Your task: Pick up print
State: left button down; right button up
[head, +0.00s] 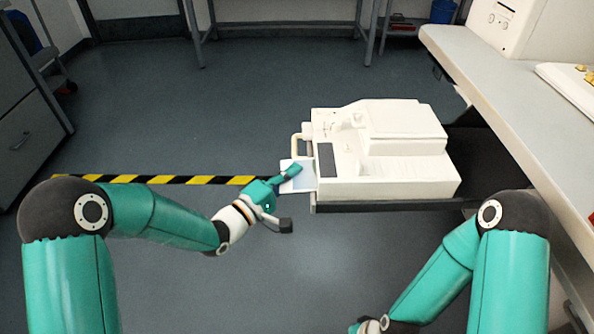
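The print (301,184) is a pale, light-blue and white sheet at the left side of a white printer (405,168). My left gripper (291,172) is at the print's left edge, with a teal fingertip overlapping the sheet in the head view. From this angle I cannot tell whether the fingers are closed on the print or apart. Part of the print is hidden behind the finger. My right gripper (356,328) is at the bottom edge, mostly cut off and well away from the print.
The printer stands on a dark shelf (395,206). A long light-topped bench (505,105) runs along the right, with a white device (502,22) on it. A grey cabinet (30,125) is at the left. Yellow-black tape (150,179) crosses the open floor.

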pick_arm(q)
jog(key=a+p, duration=0.4)
jog(key=a, duration=1.3)
